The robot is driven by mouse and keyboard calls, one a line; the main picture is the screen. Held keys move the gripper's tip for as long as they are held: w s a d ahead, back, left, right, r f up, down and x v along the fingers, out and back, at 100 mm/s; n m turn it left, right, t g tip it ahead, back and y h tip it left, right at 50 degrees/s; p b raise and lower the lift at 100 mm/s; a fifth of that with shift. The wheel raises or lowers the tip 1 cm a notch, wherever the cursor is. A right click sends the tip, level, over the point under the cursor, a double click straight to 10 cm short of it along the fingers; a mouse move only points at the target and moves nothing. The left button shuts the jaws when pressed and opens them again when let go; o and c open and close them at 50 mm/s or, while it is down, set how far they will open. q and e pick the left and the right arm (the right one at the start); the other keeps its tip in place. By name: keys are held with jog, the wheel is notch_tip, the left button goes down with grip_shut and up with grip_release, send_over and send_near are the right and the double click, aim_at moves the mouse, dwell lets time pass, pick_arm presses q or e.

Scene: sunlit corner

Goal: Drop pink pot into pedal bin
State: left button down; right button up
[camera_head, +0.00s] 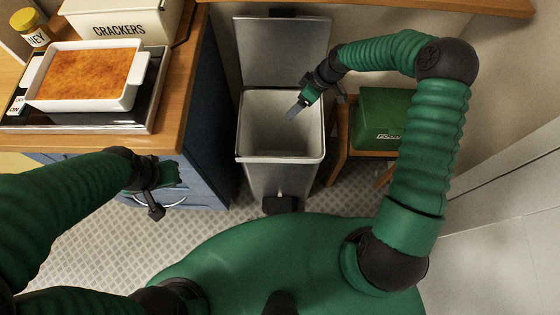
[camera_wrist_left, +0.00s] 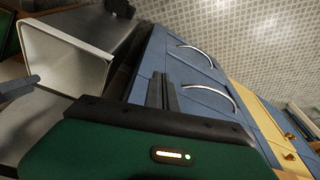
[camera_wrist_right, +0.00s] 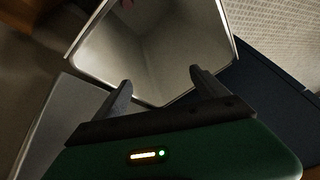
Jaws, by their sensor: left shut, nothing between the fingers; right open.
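The pedal bin (camera_head: 322,157) stands on the floor with its lid (camera_head: 285,52) raised at the back. Its grey inside is in view, but its floor is hidden in the head view. My right gripper (camera_head: 293,112) is over the bin's opening, fingers apart and empty; the right wrist view shows its open fingers (camera_wrist_right: 162,90) at the bin's rim. A small reddish patch shows at the top edge of that view, too little to tell whether it is the pink pot. I see no pink pot elsewhere. My left gripper (camera_head: 157,210) is shut and empty beside the blue cabinet (camera_wrist_left: 190,65).
A green box (camera_head: 375,118) sits on a wooden stool right of the bin. Tiled floor (camera_head: 120,225) lies in front.

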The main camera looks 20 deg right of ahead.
jog(key=v, duration=0.7)
jog(key=shift+r+p, duration=0.25)
jog(key=shift+p, duration=0.15)
jog(key=shift+s+d, duration=0.1)
